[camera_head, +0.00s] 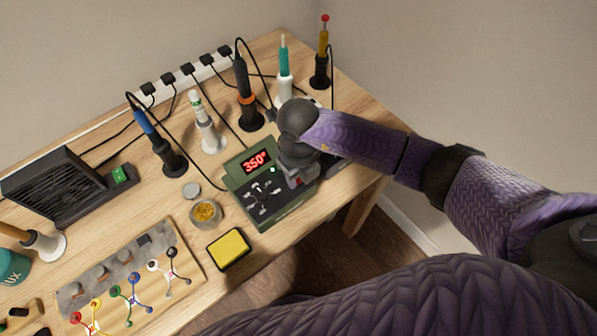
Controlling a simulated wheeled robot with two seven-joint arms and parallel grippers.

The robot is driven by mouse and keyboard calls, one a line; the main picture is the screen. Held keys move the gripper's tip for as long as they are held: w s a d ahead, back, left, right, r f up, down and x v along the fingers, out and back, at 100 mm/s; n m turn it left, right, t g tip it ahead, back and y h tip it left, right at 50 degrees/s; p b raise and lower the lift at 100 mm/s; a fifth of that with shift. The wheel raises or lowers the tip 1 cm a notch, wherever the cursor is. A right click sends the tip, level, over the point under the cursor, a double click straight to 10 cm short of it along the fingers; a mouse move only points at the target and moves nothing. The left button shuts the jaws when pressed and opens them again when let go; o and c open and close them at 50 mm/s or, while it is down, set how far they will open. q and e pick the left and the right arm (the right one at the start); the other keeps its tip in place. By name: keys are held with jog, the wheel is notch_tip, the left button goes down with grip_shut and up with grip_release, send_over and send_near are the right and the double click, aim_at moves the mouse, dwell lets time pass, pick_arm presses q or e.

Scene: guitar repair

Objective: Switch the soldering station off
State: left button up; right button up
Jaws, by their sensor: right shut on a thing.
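The green soldering station (241,182) stands near the table's right front edge. Its red display (257,161) reads 350°, and a small green light (272,169) glows beside my gripper. My right gripper (299,180) is at the station's right side, pointing down onto it. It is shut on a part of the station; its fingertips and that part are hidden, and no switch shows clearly. My left gripper is not in view.
Behind the station stand a black-and-orange tool (246,98), a teal-handled tool (285,60) and a yellow tool (322,48), with cables. A yellow sponge (229,249) and a tin of brass wool (206,212) lie to the front left. A wiring board (190,262) is further left.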

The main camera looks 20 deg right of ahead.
grip_shut()
jog(key=shift+w+g+b, duration=0.25)
jog(key=shift+g+b, duration=0.05)
jog(key=shift+g, duration=0.3)
jog(key=shift+w+a+g+h+b, duration=0.15)
jog(key=shift+g+h+b, duration=0.35)
jog(key=shift+g+b, duration=0.3)
jog(key=shift+r, duration=0.25)
jog(key=o, duration=0.9)
grip_release()
jog(key=shift+r, duration=0.25)
pick_arm(q)
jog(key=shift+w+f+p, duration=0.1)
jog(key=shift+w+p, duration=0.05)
jog(key=shift+p, duration=0.85)
pick_arm(e)
jog(key=v, duration=0.9)
jog(key=shift+w, duration=0.2)
jog(key=shift+a, duration=0.15)
